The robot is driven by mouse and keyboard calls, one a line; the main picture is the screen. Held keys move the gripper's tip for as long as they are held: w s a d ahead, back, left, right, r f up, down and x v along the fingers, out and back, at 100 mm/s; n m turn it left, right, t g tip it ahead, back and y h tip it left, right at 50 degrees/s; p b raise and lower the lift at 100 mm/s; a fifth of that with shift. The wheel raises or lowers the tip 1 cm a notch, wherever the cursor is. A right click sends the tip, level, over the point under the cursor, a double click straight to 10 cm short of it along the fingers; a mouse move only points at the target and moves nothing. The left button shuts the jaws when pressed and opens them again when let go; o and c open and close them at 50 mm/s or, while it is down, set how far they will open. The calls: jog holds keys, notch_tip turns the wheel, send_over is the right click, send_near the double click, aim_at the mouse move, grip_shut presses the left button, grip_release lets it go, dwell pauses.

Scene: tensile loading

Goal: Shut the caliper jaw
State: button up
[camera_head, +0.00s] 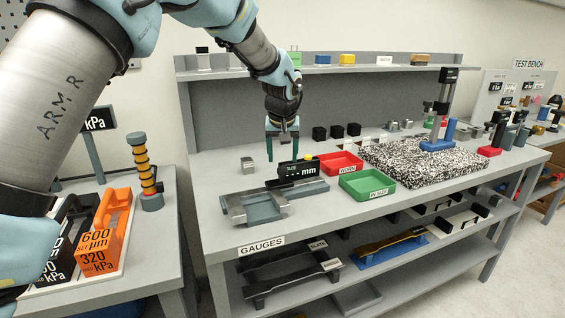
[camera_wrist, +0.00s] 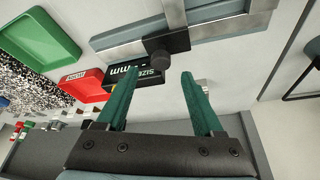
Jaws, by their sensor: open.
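The caliper (camera_head: 262,204) lies on the gauge bench, a grey base with bright metal bars. Its black display (camera_head: 298,169) reads "mm" with dots in place of a number. In the wrist view, the caliper's grey bar (camera_wrist: 215,33) crosses the top, with a dark block and round knob (camera_wrist: 161,58) beside the display (camera_wrist: 130,76). How wide the jaw gap is, I cannot tell. My gripper (camera_head: 282,157) points down behind the display, its green fingers apart and nothing between them. In the wrist view, my gripper (camera_wrist: 170,78) has its tips just short of the knob.
A small metal block (camera_head: 247,164) stands left of my gripper. A red tray (camera_head: 340,163) and a green tray (camera_head: 367,186) lie to the right. A speckled slab (camera_head: 400,165) bears a blue-based stand (camera_head: 440,142). Black cubes (camera_head: 336,131) line the bench back.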

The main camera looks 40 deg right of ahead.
aim_at(282, 168)
jog(key=shift+p+x, duration=0.65)
jog(key=shift+x, duration=1.85)
